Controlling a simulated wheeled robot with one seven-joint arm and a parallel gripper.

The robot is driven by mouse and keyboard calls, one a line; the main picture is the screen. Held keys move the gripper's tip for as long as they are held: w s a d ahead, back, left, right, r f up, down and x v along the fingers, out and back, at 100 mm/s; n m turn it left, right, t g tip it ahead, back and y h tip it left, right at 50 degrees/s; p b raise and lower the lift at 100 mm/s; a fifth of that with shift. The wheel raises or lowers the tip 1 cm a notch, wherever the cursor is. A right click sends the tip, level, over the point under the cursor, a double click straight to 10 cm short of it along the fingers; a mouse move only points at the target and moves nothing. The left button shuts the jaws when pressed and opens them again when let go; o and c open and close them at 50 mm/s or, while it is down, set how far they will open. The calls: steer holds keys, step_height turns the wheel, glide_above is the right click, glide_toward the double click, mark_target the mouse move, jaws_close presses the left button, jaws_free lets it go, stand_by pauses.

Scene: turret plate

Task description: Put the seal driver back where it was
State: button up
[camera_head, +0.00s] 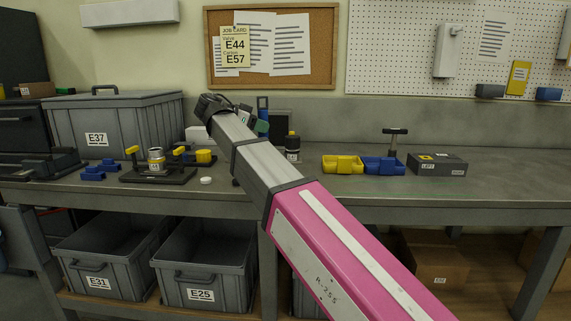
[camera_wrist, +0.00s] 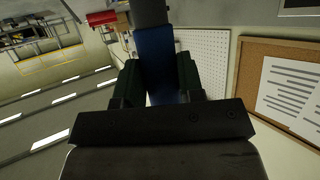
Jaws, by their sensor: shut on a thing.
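My gripper (camera_wrist: 158,84) is shut on a tool with a blue body (camera_wrist: 154,52) and a grey cylindrical end (camera_wrist: 149,12), which I take to be the seal driver. In the head view the held tool's blue part (camera_head: 262,103) shows above the bench, just beyond the end of my arm. My gripper (camera_head: 261,120) is partly hidden there by my own wrist. I cannot tell from these frames which spot on the bench the tool came from. A dark plate (camera_head: 158,179) with yellow-handled parts and a small canister stands on the bench at left.
Bare bench lies at far right. My arm hides the middle.

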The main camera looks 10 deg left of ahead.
steer(key=shift+w+d+f, duration=1.2)
steer(key=shift+w+f, duration=0.1)
steer(key=shift+f, duration=0.45)
steer(key=shift+w+d+f, duration=1.25)
steer(key=shift+f, duration=0.5)
steer(key=shift+w+d+f, duration=1.2)
steer(key=shift+w+f, duration=0.1)
steer(key=shift+f, duration=0.45)
steer(key=shift+f, duration=0.1)
steer(key=shift+f, duration=0.1)
steer(key=o, duration=1)
steer(key=shift+a+r, duration=0.1)
steer(key=shift+r, duration=0.2)
steer(key=v, duration=1.1)
steer(key=shift+s+a+r, duration=0.15)
steer(key=shift+s+a, duration=0.1)
steer(key=shift+s, duration=0.05)
